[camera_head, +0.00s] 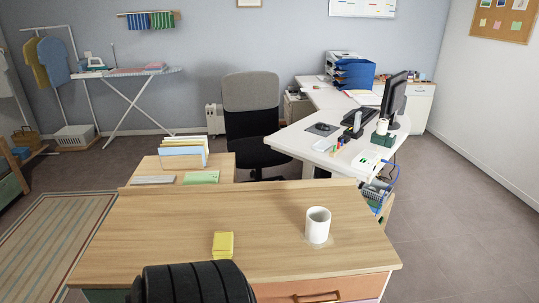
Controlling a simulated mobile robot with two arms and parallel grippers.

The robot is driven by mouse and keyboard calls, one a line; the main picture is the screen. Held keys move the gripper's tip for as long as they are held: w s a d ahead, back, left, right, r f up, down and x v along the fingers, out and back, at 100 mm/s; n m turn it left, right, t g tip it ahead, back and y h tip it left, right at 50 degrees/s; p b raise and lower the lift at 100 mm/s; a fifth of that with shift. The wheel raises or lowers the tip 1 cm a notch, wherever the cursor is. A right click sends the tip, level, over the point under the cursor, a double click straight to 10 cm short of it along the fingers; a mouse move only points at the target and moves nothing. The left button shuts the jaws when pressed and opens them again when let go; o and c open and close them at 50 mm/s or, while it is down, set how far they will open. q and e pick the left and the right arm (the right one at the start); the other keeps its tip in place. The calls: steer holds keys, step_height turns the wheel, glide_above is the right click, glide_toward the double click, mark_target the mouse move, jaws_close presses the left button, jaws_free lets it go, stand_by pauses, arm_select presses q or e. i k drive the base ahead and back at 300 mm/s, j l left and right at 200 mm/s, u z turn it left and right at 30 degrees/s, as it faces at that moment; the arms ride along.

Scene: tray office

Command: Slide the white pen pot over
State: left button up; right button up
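The white pen pot (318,226) stands upright on the right part of the near wooden desk top (170,225). It looks empty, and a paler patch shows on the wood around its base. Neither of my grippers shows in the head view, so nothing is seen touching the pot.
A yellow block (223,244) lies left of the pot, near the front edge. A dark ribbed shape (192,283) covers part of the front edge; I cannot tell what it is. The wood around the pot is clear. A black office chair (252,118) stands behind.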

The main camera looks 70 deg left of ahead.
mark_target(318, 218)
steer(key=u, duration=1.75)
